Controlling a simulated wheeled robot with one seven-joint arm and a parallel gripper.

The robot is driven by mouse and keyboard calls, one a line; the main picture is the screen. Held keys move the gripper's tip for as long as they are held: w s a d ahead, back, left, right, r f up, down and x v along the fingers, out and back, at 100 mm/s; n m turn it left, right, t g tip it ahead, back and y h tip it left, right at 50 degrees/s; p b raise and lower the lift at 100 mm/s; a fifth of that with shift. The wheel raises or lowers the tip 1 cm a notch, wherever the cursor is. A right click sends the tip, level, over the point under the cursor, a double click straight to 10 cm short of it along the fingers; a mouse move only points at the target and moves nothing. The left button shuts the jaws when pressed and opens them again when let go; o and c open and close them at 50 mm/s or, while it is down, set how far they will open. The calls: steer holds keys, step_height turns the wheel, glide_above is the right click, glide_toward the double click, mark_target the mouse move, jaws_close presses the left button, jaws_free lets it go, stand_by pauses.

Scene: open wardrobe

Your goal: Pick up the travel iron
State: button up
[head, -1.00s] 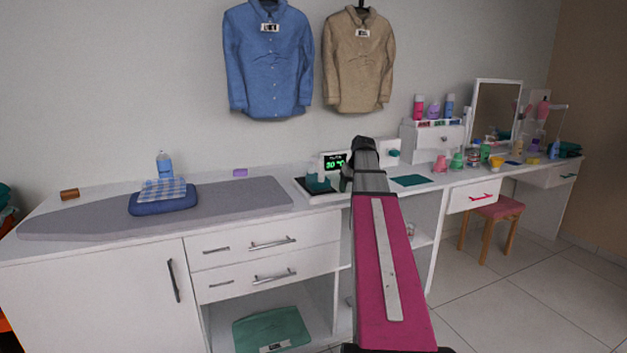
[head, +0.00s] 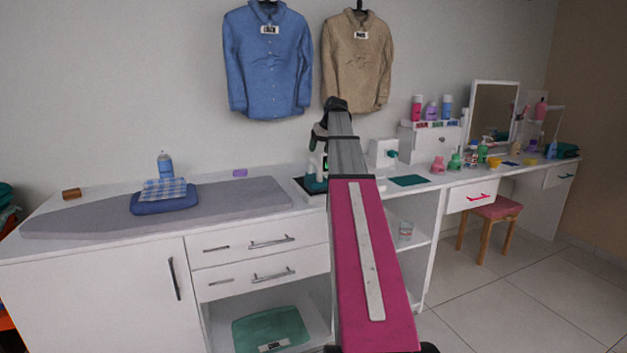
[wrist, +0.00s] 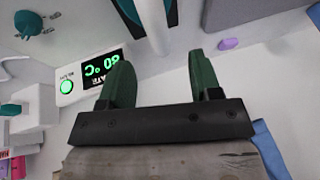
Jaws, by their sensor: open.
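The travel iron appears to be the teal item (head: 316,186) on a dark tray on the counter, just left of my arm. It is small and partly hidden, so its shape is unclear. In the wrist view a teal part (wrist: 129,10) beside a white post at the top edge seems to belong to it. My gripper (head: 317,138) is above the tray in the head view. In the wrist view its two dark green fingers (wrist: 160,80) are apart with nothing between them.
A temperature display (wrist: 102,68) stands close behind the fingers. A white box with a teal knob (head: 384,153) is to the right. An ironing board (head: 90,218) with a folded blue cloth (head: 165,203) lies left. A teal mat (head: 409,181) lies right.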

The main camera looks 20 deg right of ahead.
mark_target(314, 161)
steer(key=x, duration=0.7)
steer(key=shift+w+f, duration=0.3)
steer(key=shift+w, duration=0.05)
steer(key=c, duration=1)
